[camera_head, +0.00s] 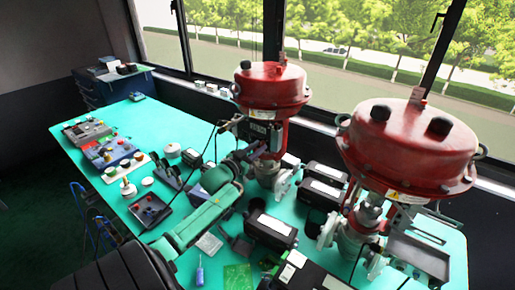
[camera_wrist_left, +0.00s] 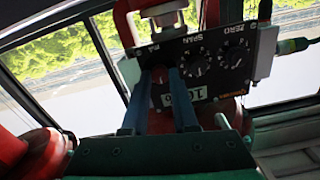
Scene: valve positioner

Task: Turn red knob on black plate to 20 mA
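The black plate (camera_wrist_left: 222,60) fills the upper middle of the left wrist view, with "ZERO", "SPAN" and "mA" lettering, two black dials and a small white readout (camera_wrist_left: 196,94) whose digits I cannot read surely. The red knob (camera_wrist_left: 160,88) is on the left part of the plate. My left gripper (camera_wrist_left: 160,73) has its two blue fingers reaching to the plate, one on each side of the knob. I cannot tell whether they touch it. In the head view my left arm reaches to the farther red-topped valve (camera_head: 271,88). The plate is hard to make out there. My right gripper is not in view.
A second red-topped valve (camera_head: 408,145) stands close on the right. Black boxes (camera_head: 271,229) and several small parts lie on the green table (camera_head: 122,114). Control boxes line its left side.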

